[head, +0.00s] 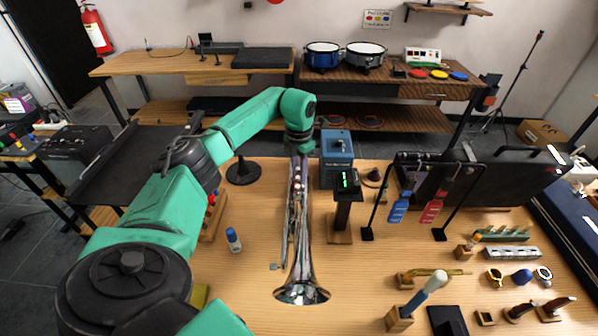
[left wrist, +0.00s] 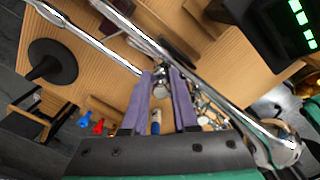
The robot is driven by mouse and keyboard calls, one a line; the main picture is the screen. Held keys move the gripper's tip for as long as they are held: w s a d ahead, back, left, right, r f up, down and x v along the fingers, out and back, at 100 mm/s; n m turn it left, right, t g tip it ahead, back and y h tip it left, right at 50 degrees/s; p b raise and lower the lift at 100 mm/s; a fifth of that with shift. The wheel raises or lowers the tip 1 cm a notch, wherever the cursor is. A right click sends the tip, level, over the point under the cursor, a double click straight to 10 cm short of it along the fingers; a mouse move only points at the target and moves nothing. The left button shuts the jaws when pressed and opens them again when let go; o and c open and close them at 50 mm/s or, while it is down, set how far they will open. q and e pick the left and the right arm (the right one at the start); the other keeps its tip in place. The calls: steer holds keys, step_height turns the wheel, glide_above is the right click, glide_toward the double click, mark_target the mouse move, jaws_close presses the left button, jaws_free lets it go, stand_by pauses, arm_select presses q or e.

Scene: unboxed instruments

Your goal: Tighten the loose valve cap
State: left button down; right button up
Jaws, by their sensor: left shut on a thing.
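A silver trumpet (head: 301,265) stands on the wooden table, its flared bell toward me and its tubing running away under my left arm. In the left wrist view its shiny tubes (left wrist: 222,92) cross diagonally behind the fingers. My left gripper (left wrist: 162,80) has its two purple fingers closed around a small silver valve cap (left wrist: 160,90) at the trumpet's valves. In the head view my left wrist is above the far part of the trumpet, and the fingertips are hard to make out. How far the cap is screwed on cannot be told. My right gripper is not in view.
A dark stand with a green display (head: 346,181) is close right of the trumpet, with a blue box (head: 337,146) behind. A round black base (head: 243,171) and a small bottle (head: 233,240) are to the left. Tools fill the right side.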

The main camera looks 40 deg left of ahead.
arm_select(q)
steer(key=c, duration=0.7)
jaws_free()
step_height(320, 180, up, 15)
steer(key=shift+f+b, duration=0.2)
steer(key=shift+b, duration=0.9)
